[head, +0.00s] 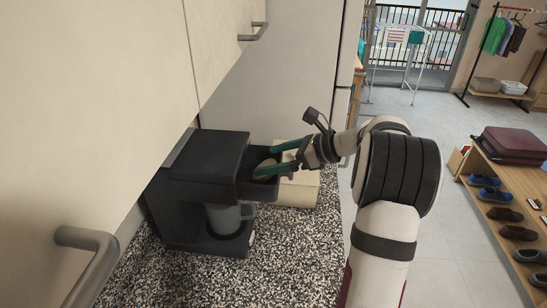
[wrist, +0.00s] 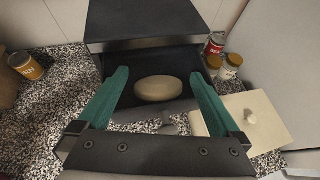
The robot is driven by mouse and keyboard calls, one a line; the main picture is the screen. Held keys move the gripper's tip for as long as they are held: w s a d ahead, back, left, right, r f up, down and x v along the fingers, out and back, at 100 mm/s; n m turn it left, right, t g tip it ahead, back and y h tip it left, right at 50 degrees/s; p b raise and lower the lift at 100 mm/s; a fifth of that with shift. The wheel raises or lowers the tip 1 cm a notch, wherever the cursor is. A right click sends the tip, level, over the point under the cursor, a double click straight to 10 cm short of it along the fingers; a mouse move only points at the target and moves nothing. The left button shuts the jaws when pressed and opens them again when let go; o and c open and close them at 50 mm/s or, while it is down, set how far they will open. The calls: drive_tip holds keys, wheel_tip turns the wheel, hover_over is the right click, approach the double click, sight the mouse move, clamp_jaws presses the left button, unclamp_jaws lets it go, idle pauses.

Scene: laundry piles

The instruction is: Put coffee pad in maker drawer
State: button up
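The coffee pad (head: 264,166) is a beige round disc. In the wrist view the pad (wrist: 158,88) lies in the dark pulled-out drawer (wrist: 138,66) of the black coffee maker (wrist: 140,20). In the head view the maker (head: 205,155) stands on the counter with its drawer (head: 260,189) out toward the right. My gripper (head: 266,162) is over the drawer. In the wrist view its teal fingers (wrist: 159,73) are spread on either side of the pad, with a visible gap to it on both sides. Whether the pad lies flat on the drawer floor is hard to tell.
A grey mug (head: 222,216) stands under the maker's spout. A cream box with a knobbed lid (wrist: 262,125) sits beside the drawer. Small jars (wrist: 230,66) stand behind it. Cabinet doors (head: 80,90) rise close on the left. The speckled counter (head: 285,255) is clear in front.

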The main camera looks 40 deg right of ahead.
drive_tip(key=shift+s+d+r, duration=0.1)
drive_tip(key=shift+s+r, duration=0.05)
drive_tip(key=shift+r, duration=0.1)
drive_tip(key=v, duration=1.2)
drive_tip(key=a+f+n+g, duration=0.3)
drive_tip(key=a+n+g, duration=0.55)
drive_tip(key=a, duration=1.45)
drive_tip(key=s+a+f+n+g+h, duration=0.1)
drive_tip(key=s+a+f+n+h, duration=0.1)
drive_tip(key=s+a+f+n, duration=0.2)
drive_tip(key=s+a+f+n+g+h, duration=0.1)
drive_tip(key=s+a+f+n, duration=0.3)
drive_tip(key=s+a+n, duration=0.4)
drive_tip(key=s+n+h, duration=0.1)
drive_tip(key=s+n, duration=0.3)
drive_tip(key=s, duration=0.3)
drive_tip(key=shift+s+f, duration=0.25)
drive_tip(key=shift+f, duration=0.15)
drive_tip(key=shift+g, duration=0.25)
